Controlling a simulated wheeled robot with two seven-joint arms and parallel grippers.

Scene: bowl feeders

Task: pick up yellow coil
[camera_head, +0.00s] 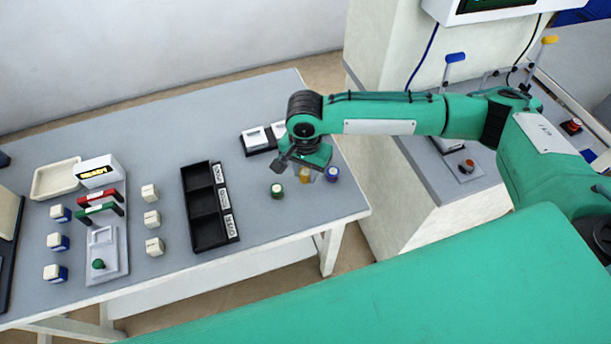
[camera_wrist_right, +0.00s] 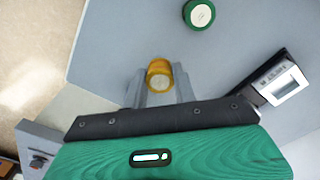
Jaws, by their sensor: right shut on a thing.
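The yellow coil (camera_head: 304,175) is at the right end of the grey table, under my right gripper (camera_head: 303,170). In the right wrist view the yellow coil (camera_wrist_right: 159,75) sits between the fingertips of my right gripper (camera_wrist_right: 162,82), which is shut on it. I cannot tell whether the coil still touches the table. A green coil (camera_head: 277,191) stands just left of it and a blue coil (camera_head: 332,173) just right of it. The green coil also shows in the right wrist view (camera_wrist_right: 199,14). My left gripper is not in view.
A black three-compartment tray (camera_head: 205,232) stands left of the coils. White pieces on a black base (camera_head: 256,138) stand behind. Several cream blocks (camera_head: 152,219), a grey fixture (camera_head: 104,262) and a beige tray (camera_head: 55,181) are further left. The table's right edge is close to the coils.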

